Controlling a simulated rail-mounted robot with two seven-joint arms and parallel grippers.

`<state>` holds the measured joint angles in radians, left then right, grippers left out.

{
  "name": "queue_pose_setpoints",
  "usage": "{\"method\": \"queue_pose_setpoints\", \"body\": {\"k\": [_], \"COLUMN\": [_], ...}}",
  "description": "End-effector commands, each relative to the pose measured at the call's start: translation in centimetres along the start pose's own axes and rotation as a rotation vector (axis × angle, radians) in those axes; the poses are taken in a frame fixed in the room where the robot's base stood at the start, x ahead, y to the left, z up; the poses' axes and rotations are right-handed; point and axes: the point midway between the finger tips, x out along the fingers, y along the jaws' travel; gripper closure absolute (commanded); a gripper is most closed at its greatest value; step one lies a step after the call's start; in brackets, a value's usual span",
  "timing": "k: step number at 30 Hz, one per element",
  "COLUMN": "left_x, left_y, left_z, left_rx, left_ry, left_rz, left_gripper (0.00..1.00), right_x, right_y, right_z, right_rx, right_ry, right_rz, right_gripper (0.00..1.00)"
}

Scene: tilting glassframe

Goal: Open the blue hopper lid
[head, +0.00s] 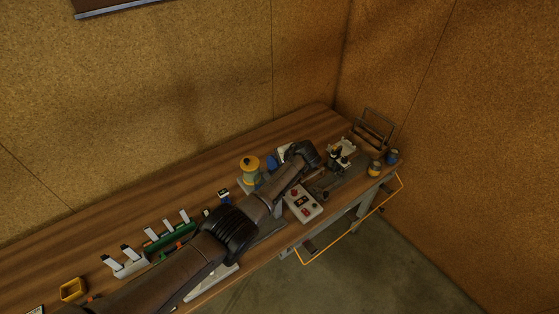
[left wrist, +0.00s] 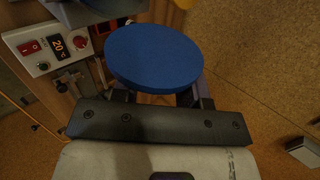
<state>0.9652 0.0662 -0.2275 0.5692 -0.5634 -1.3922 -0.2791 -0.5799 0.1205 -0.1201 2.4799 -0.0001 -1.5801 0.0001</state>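The blue hopper lid (left wrist: 153,56) is a round flat disc that fills the upper middle of the left wrist view. In the head view, a small blue patch (head: 271,161) shows beside the pale hand of my left gripper (head: 278,156); the arm hides much around it. In the left wrist view, the fingers of my left gripper (left wrist: 157,97) stand wide apart, with a gap between them. The disc overlaps their far ends, so the fingertips are hidden and I cannot tell whether they touch the lid. My right gripper is not in view.
A yellow-topped hopper (head: 250,163) stands just left of the hand. A control box with red buttons (head: 302,203) lies in front of the forearm. A green rack (head: 170,237) and a yellow bin (head: 73,289) are at left. Small jars (head: 375,168) stand near the right end.

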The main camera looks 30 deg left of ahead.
Motion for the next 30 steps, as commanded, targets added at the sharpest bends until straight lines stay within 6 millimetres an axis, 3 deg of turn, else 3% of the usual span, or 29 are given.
{"method": "queue_pose_setpoints", "body": {"k": [13, 30], "left_x": [-1.3, -11.1], "left_y": [-0.1, 0.1], "left_z": [-0.1, -0.1], "left_rx": [0.0, -0.002], "left_ry": [0.003, 0.004], "left_rz": [-0.002, -0.001], "left_gripper": [0.55, 0.55], "right_x": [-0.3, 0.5], "right_y": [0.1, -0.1], "right_z": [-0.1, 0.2], "right_rx": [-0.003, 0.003], "right_ry": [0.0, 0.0], "right_rz": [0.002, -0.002], "right_gripper": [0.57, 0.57]}}
